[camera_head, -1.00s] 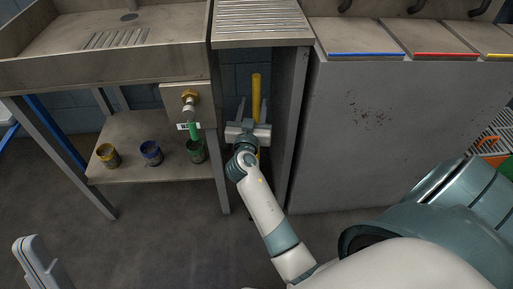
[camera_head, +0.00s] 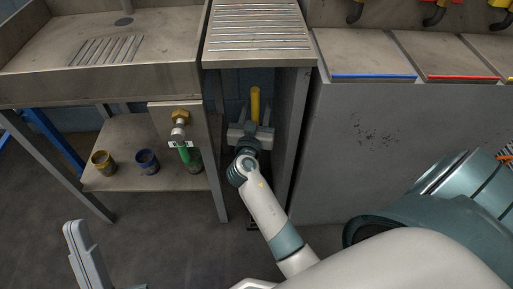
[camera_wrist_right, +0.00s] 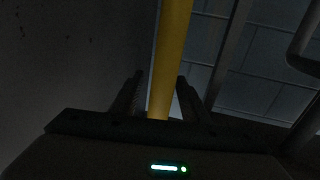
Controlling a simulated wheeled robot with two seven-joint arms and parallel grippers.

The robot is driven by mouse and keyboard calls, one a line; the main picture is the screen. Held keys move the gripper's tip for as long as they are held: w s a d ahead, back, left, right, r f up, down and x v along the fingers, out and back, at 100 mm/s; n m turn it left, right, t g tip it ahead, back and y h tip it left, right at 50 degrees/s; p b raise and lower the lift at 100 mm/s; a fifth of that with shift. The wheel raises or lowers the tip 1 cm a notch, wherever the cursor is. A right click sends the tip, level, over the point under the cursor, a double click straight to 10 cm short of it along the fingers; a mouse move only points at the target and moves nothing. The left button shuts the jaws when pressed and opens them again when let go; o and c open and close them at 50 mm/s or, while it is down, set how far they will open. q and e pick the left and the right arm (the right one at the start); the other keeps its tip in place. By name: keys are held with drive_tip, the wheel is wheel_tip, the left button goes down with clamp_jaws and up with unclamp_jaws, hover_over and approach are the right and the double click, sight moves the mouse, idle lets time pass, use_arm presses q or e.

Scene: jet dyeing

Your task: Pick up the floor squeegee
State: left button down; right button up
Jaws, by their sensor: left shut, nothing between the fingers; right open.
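The floor squeegee shows as an upright yellow pole (camera_head: 255,100) in the narrow gap between the sink stand and the grey cabinet. My right gripper (camera_head: 252,112) reaches into this gap at the pole. In the right wrist view the yellow pole (camera_wrist_right: 171,50) runs down between the two open fingers of the right gripper (camera_wrist_right: 160,80). Whether a finger touches it I cannot tell. The squeegee's lower end is mostly hidden behind my right arm. My left gripper (camera_head: 76,230) is shut and empty at the lower left, away from the squeegee.
The sink stand's metal leg (camera_head: 214,170) and the grey cabinet (camera_head: 375,150) bound the gap closely. Pots, including a blue one (camera_head: 147,162), stand on the lower shelf (camera_head: 115,140). Open floor lies in front.

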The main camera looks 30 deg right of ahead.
use_arm(q)
drive_tip(key=shift+s+a+f, duration=0.1)
use_arm(e)
drive_tip(key=shift+c, duration=0.4)
clamp_jaws()
drive_tip(key=shift+r, duration=0.1)
